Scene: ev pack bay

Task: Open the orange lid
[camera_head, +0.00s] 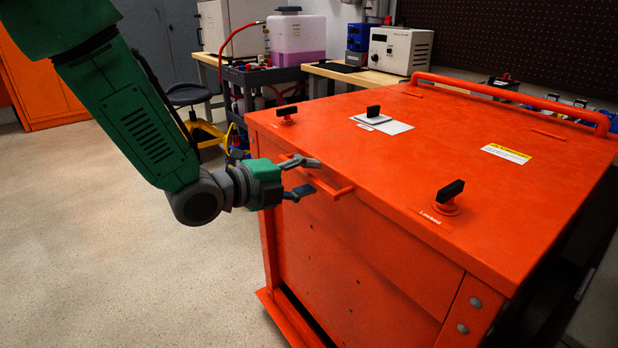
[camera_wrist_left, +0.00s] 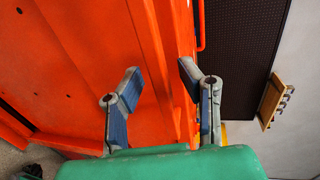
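The orange lid (camera_head: 470,130) lies flat and closed on top of a large orange cabinet (camera_head: 370,250). A front bar handle (camera_head: 340,191) sticks out from the lid's near left edge. My left gripper (camera_head: 309,177) is at this handle, one finger above the bar and one below it, open. In the left wrist view, my left gripper's fingertips (camera_wrist_left: 160,72) are spread apart, with the orange bar (camera_wrist_left: 150,45) running between them; contact is not clear. My right gripper is not in view.
Black-topped latches (camera_head: 447,196) and (camera_head: 287,113) stand on the lid, with a white plate (camera_head: 390,126) and a yellow label (camera_head: 506,153). A rail (camera_head: 500,92) runs along the far edge. Benches and a stool (camera_head: 188,95) stand behind. Floor at left is clear.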

